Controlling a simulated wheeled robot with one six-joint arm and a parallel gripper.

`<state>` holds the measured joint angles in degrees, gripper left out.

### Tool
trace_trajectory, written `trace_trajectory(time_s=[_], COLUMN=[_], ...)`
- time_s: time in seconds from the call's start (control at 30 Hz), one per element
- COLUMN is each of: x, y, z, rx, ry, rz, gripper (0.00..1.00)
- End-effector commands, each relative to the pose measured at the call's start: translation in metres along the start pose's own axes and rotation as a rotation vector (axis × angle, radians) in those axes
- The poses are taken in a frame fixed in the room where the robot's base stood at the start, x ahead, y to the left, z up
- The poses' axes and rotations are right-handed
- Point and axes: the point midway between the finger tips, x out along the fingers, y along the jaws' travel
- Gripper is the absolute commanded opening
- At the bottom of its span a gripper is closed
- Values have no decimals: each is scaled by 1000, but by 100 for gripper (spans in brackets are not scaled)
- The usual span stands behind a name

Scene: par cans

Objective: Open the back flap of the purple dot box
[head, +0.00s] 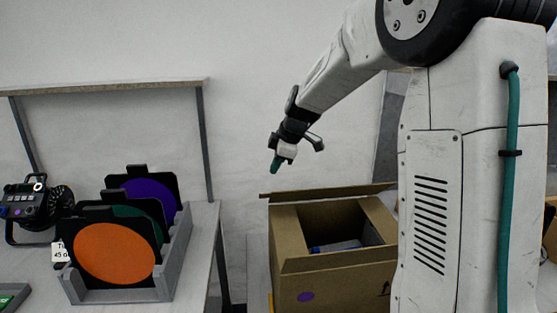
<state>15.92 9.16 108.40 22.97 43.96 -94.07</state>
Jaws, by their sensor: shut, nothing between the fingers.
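The purple dot box (345,283) is a brown cardboard box at the lower middle, with a purple dot (306,297) low on its near face. Its top is at least partly open. The back flap (325,192) shows as a thin, nearly edge-on strip along the far rim, its left end jutting past the box; its exact angle is unclear. The near flap (340,260) stands along the front rim. My gripper (275,169), with green fingertips, is shut and empty. It points down, above the box's back left corner in the picture, apart from the flap.
A blue item (338,246) lies inside the box. At left, a table holds a grey rack (180,245) with orange, green and purple discs in black frames, and a black lamp (38,205). A shelf (110,87) runs above. My arm hides the box's right side.

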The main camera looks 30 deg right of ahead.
Motion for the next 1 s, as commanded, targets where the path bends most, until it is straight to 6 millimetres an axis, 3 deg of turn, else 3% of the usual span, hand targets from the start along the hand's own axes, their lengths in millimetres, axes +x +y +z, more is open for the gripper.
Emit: trace_trajectory(time_s=[0.2, 0.4, 0.6, 1.0], x=[49, 73, 83, 83], y=[-1, 14, 22, 22], z=[0, 6, 8, 8], rx=[2, 2, 2, 2], ry=[-1, -1, 0, 0], rz=[-5, -2, -1, -1], gripper=[0, 0, 0, 0])
